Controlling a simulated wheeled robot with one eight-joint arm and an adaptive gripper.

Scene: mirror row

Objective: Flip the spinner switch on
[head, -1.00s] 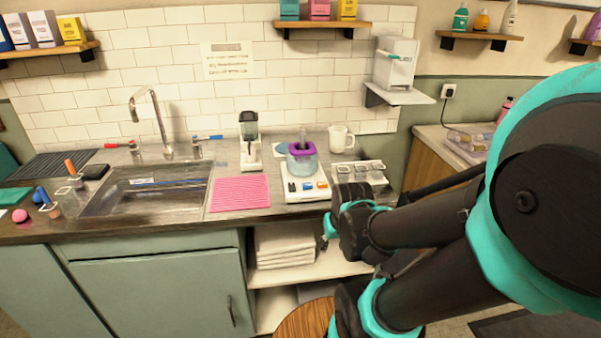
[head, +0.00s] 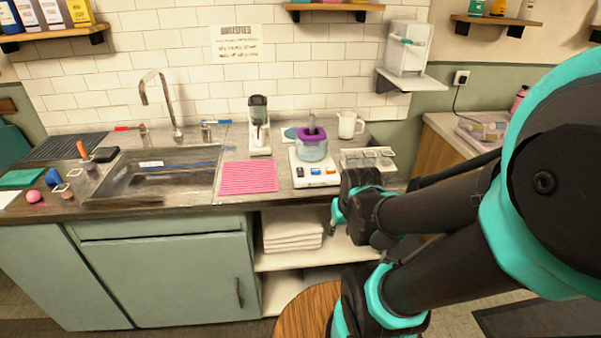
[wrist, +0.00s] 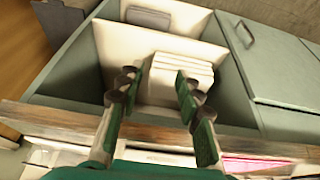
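A white-based appliance (head: 316,182) stands on the counter, with a glass jar (head: 312,151) under a purple lid (head: 311,138) on top. Its front carries small coloured switches, among them a blue one (head: 315,171) and an orange one (head: 330,170). None is labelled legibly, and I cannot tell which is the spinner switch or its position. My gripper (head: 338,213) is in front of and below the counter edge, apart from the appliance. In the wrist view my gripper (wrist: 160,82) has its fingers spread and empty, facing the shelves under the counter.
A pink cloth (head: 249,177) lies left of the appliance, with a blender-like machine (head: 259,128) behind it. A rack of small containers (head: 368,158) stands right of the appliance, a white mug (head: 349,125) behind. Folded towels (head: 292,229) sit on the shelf below. A round wooden stool top (head: 306,312) stands in front.

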